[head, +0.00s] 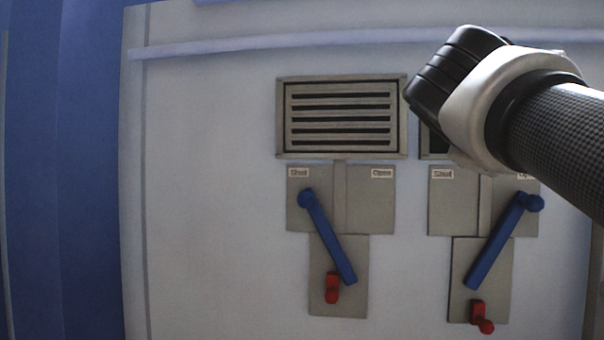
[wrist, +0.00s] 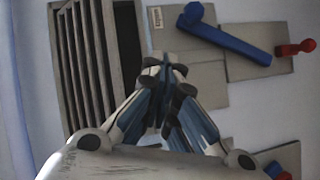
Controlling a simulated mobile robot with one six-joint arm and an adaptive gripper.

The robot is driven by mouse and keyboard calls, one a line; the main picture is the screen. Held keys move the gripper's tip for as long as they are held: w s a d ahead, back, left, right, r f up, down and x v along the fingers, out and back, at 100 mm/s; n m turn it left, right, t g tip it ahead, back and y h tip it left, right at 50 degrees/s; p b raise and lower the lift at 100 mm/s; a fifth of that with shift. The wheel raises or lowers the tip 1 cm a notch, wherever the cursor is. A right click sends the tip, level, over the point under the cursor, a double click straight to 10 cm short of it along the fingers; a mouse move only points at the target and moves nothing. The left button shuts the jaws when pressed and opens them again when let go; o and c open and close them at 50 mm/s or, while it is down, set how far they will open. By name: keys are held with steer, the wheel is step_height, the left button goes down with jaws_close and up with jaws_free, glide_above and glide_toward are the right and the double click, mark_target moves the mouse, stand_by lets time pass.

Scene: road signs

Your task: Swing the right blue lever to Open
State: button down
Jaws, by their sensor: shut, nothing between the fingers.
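The right blue lever (head: 503,240) slants up to the right on its grey panel. Its round knob is at the upper right, by the Open label (head: 524,176), which is partly covered by my arm in the head view. In the wrist view the same lever (wrist: 228,36) lies at the top, its knob near a small label (wrist: 155,18). My gripper (wrist: 165,72) is shut and empty. In the wrist view its fingertips appear beside the panel and vent, apart from the lever. The head view does not show the fingertips clearly.
The left blue lever (head: 328,238) leans toward its Shut label (head: 299,172). Red knobs stick out below the left lever (head: 332,288) and right lever (head: 482,318). A slatted vent (head: 341,117) sits above the left panel; my arm mostly covers the right vent (wrist: 95,60).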

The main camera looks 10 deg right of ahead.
steer(key=s+a+r, duration=0.2)
steer(key=s, duration=0.1)
steer(key=s+a+f+g+y+b, duration=0.15)
steer(key=f+b, duration=0.35)
steer(key=f, duration=0.8)
steer(key=s+a+f+y+b, duration=0.1)
steer(key=a+f+y+b, duration=0.3)
steer(key=f, duration=0.9)
steer(key=s+a+f+g+y+b, duration=0.1)
steer(key=f+b, duration=0.5)
steer(key=f, duration=0.7)
steer(key=s+a+f+m+g+y+b, duration=0.1)
steer(key=s+a+f+b, duration=0.2)
steer(key=f, duration=1)
steer(key=s+a+f+m+g+y+b, duration=0.1)
steer(key=s+a+f+b, duration=0.3)
steer(key=f, duration=0.9)
steer(key=s+a+f+m+g+y+b, duration=0.1)
steer(key=s+a+f+m+y+b, duration=0.2)
steer(key=f, duration=0.9)
steer(key=s+b, duration=0.3)
steer(key=shift+a+f+b, duration=0.25)
steer(key=shift+f+b, duration=0.1)
steer(key=shift+f, duration=0.05)
